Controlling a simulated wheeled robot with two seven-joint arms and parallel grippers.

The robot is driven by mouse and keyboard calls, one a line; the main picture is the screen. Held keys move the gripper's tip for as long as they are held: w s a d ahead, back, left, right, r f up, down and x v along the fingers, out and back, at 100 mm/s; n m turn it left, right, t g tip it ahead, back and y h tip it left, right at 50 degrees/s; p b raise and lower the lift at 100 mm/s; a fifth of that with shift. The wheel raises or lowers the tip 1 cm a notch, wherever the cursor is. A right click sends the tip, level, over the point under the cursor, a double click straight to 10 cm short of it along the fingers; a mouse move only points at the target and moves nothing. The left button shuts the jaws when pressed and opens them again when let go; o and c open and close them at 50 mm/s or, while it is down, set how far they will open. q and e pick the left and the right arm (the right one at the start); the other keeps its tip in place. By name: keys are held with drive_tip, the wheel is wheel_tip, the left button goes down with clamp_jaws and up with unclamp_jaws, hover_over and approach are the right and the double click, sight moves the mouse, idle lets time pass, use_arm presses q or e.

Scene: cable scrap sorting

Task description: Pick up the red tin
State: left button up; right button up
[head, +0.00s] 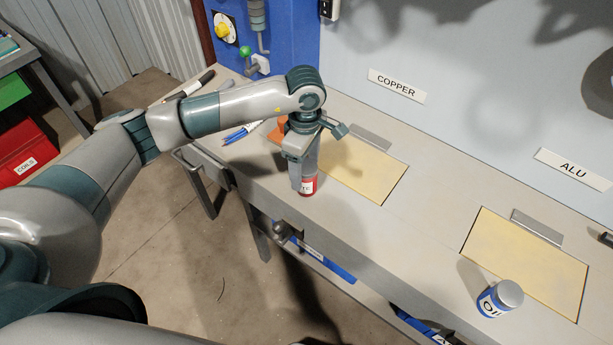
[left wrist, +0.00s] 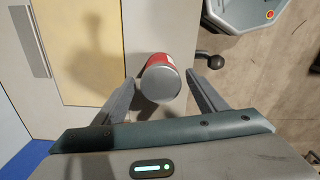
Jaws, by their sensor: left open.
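The red tin (head: 308,186) stands upright on the bench near its front edge, its upper part hidden behind my left gripper in the head view. In the left wrist view the red tin (left wrist: 160,78) shows its grey lid and red side, just ahead of and between the fingers. My left gripper (head: 305,170) is open, pointing down over the tin, with one finger on each side; the wrist view shows the open left gripper (left wrist: 166,84) too. A gap shows between the tin and each finger. My right gripper is not in view.
A blue tin (head: 488,300) stands at the bench's right. Two yellow panels, under COPPER (head: 397,86) and ALU (head: 573,170) signs, lie in the bench top (head: 440,190). Blue cable pieces (head: 240,132) and an orange object (head: 278,133) lie left of and behind the gripper.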

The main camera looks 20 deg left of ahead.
use_arm(q)
drive_tip(key=shift+s+d+f+p, duration=0.1)
drive_tip(key=shift+f+p, duration=0.45)
wheel_tip(320, 180, down, 3)
drive_tip(key=shift+s+d+p, duration=0.1)
drive_tip(key=shift+p, duration=0.7)
drive_tip(key=shift+f, duration=0.5)
drive_tip(key=c, duration=1.3)
